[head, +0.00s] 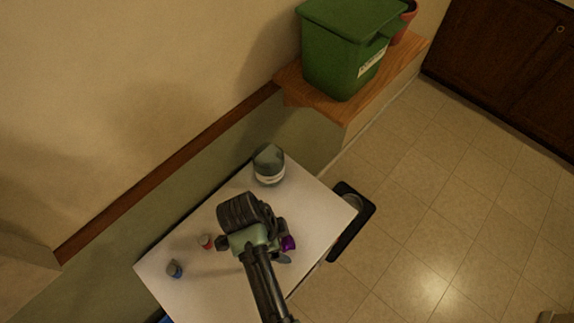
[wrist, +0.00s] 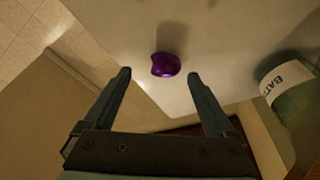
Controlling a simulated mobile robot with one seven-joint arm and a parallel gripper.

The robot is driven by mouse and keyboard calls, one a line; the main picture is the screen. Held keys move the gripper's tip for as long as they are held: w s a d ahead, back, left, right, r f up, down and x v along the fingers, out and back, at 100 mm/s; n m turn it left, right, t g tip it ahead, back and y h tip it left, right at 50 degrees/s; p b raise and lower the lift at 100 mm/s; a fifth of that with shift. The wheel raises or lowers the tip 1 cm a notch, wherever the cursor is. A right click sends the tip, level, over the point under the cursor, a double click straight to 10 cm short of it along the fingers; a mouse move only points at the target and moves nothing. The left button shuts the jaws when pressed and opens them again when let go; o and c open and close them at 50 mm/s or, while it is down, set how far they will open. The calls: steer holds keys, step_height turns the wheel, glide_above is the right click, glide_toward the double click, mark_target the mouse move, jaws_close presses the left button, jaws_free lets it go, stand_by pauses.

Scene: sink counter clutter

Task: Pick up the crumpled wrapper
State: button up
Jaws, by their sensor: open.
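The crumpled wrapper looks like a small shiny purple lump (wrist: 165,65). In the wrist view it lies on the white tabletop (wrist: 215,25), beyond and roughly between my fingertips, with a gap to both. In the head view the purple wrapper (head: 288,243) shows just right of my wrist, partly hidden by my arm. My gripper (wrist: 158,75) is open and empty, its two dark fingers spread wide.
A jar with a white label (head: 269,165) stands at the table's back corner; it is right of my fingers in the wrist view (wrist: 290,90). A small red-and-white item (head: 206,241) and a small blue-grey item (head: 174,268) stand on the left. A green bin (head: 345,50) sits on a wooden ledge.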

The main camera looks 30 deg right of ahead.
mark_target(287, 242)
steer(key=x, duration=0.5)
steer(key=shift+w+d+p, duration=0.15)
steer(key=shift+d+p, duration=0.05)
steer(key=shift+p, duration=0.1)
steer(key=c, duration=1.4)
